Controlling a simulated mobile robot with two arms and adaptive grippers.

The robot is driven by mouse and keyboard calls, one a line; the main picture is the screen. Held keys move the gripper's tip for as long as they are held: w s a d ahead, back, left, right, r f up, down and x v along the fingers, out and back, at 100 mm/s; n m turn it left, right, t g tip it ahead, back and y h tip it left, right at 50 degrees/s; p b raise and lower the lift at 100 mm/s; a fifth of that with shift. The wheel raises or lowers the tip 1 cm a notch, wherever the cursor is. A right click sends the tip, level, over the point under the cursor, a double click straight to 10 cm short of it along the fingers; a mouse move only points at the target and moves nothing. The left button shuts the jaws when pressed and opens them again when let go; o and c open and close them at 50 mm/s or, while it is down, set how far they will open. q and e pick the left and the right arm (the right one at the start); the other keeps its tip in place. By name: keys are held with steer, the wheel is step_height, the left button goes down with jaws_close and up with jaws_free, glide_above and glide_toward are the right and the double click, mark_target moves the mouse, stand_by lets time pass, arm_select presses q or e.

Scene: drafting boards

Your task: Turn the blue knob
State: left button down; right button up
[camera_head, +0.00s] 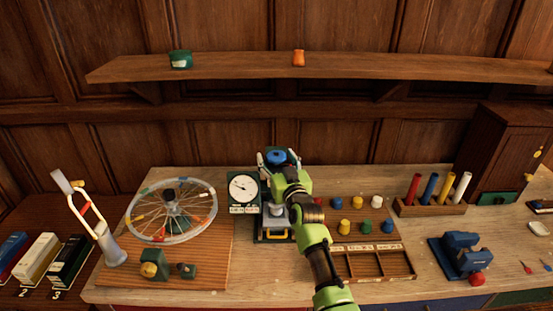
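The blue knob (277,155) sits on top of a small press-like device (274,232) at the middle of the bench. A round white dial gauge (243,187) in a dark green housing stands just left of it. My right gripper (278,159), on a green arm from the lower right, is at the knob, with its fingers apart on either side of it. I cannot tell whether the fingers touch the knob. My arm hides part of the device. My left gripper is not in view.
A spoked wheel (171,210) lies on a board at left. Coloured pegs (357,202) and an empty divided tray (382,263) are right of my arm. A rack of coloured cylinders (430,209) and a blue vise-like tool (462,256) stand farther right. A wooden shelf (230,68) crosses above.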

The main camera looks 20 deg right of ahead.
steer(key=shift+s, duration=0.15)
steer(key=shift+s+f, duration=0.1)
steer(key=shift+s, duration=0.2)
steer(key=s, duration=1.1)
steer(key=shift+s+a, duration=0.1)
steer(key=shift+a, duration=0.05)
